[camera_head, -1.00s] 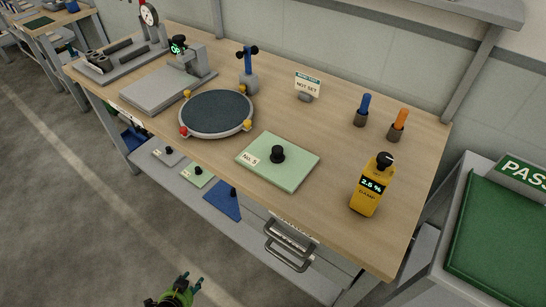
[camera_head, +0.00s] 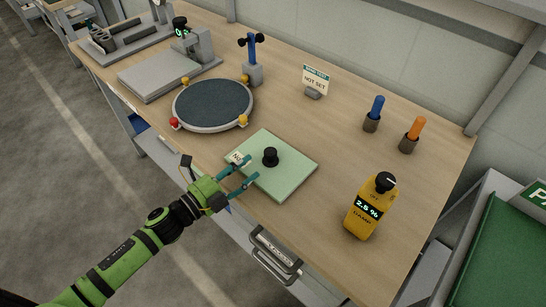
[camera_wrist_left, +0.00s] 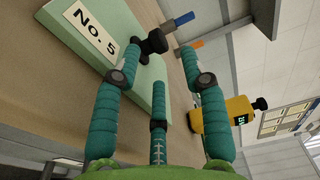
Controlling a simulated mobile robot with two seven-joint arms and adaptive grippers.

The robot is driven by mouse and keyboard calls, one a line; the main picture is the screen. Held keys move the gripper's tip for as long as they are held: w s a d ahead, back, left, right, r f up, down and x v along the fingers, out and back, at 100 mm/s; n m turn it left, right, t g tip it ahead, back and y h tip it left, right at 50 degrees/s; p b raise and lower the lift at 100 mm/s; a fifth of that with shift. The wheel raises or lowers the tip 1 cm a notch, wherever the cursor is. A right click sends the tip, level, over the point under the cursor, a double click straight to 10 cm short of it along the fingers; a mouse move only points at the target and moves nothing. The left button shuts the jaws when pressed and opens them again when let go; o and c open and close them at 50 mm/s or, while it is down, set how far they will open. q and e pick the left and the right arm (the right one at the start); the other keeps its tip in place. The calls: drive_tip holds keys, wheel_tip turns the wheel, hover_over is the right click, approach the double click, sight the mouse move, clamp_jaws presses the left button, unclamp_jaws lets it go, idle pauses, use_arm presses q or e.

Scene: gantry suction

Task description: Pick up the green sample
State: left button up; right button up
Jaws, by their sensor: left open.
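The green sample (camera_head: 286,178) is a flat pale green square plate with a black knob (camera_head: 270,156) and a label reading No. 5, lying on the wooden bench near its front edge. My left gripper (camera_head: 254,169) is open, with its teal fingers over the front left part of the plate, pointing toward the knob. In the left wrist view the plate (camera_wrist_left: 85,12) is at upper left, and the knob (camera_wrist_left: 152,42) shows beyond the gap between the open fingers (camera_wrist_left: 160,65). The fingers look apart from the knob. My right gripper is out of view.
A round dark plate on a grey ring (camera_head: 212,103) stands left of the sample. A yellow damp meter (camera_head: 365,212) stands at right, with blue (camera_head: 374,112) and orange (camera_head: 412,136) handled tools behind it. A NOT SET sign (camera_head: 315,82) stands at the back. Drawer handles (camera_head: 274,255) jut out below the front edge.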

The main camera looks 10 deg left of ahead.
sight(266, 156)
use_arm(q)
drive_tip(key=x, duration=0.2)
drive_tip(key=p+x, duration=0.1)
drive_tip(key=x, duration=0.1)
drive_tip(key=shift+s+d+f, duration=0.1)
drive_tip(key=shift+s+d, duration=0.1)
drive_tip(key=shift+d, duration=0.2)
drive_tip(key=shift+w+d, duration=0.2)
drive_tip(key=shift+w, duration=0.05)
drive_tip(key=shift+d+f, duration=0.1)
clamp_jaws()
drive_tip(key=shift+w, duration=0.1)
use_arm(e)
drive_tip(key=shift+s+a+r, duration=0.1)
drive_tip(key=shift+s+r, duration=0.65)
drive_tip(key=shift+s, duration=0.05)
